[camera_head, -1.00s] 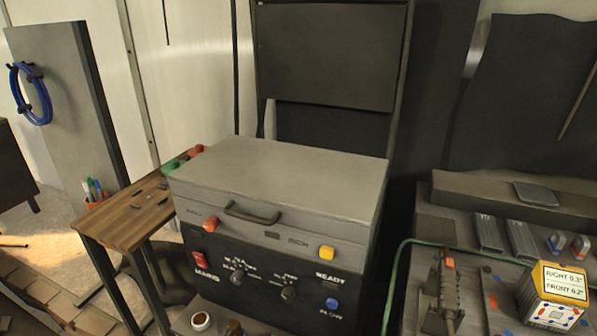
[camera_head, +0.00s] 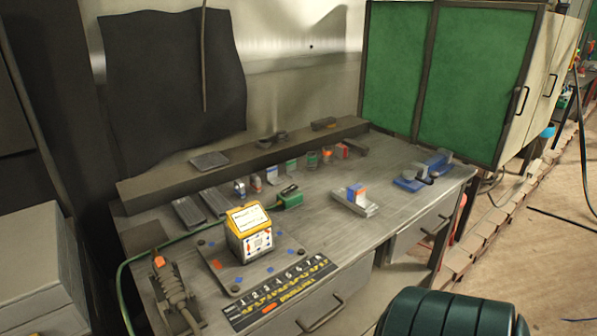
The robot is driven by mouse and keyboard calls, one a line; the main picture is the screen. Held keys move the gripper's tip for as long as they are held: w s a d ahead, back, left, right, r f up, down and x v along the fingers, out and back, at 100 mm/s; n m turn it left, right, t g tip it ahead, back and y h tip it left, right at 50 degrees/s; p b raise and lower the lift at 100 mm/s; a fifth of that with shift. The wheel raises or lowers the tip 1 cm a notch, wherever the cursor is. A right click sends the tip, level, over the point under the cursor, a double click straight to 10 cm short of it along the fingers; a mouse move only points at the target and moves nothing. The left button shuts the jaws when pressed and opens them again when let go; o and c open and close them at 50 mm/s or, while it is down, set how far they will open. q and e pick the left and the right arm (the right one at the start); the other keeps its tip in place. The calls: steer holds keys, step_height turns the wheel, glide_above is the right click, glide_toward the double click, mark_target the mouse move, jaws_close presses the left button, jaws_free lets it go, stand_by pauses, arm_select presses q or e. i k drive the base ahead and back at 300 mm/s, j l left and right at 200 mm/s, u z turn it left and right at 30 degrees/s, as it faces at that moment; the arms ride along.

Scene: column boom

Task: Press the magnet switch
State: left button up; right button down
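I cannot tell for sure which part is the magnet switch. A small box with a yellow-edged label (camera_head: 250,238) stands on a grey plate with round corner studs (camera_head: 290,243) on the workbench. A green connector-like block (camera_head: 289,197) lies just behind it, by the green cable. A dark ribbed device with an orange top piece (camera_head: 172,284) stands at the bench's front left. Neither of my grippers is in view.
A black numbered strip (camera_head: 278,296) lies along the front edge of the workbench (camera_head: 330,240). Several small coloured blocks line the back. Blue clamp-like pieces (camera_head: 422,172) sit at the right. A green-doored cabinet (camera_head: 470,80) stands behind right. The bench's right middle is mostly clear.

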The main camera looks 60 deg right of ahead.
mark_target(292, 188)
steer(key=z, duration=1.7)
steer(key=i+l+u, duration=0.35)
steer(key=l, duration=1.4)
steer(key=k+l+u, duration=0.1)
steer(key=l+u, duration=0.2)
steer(key=l, duration=1.4)
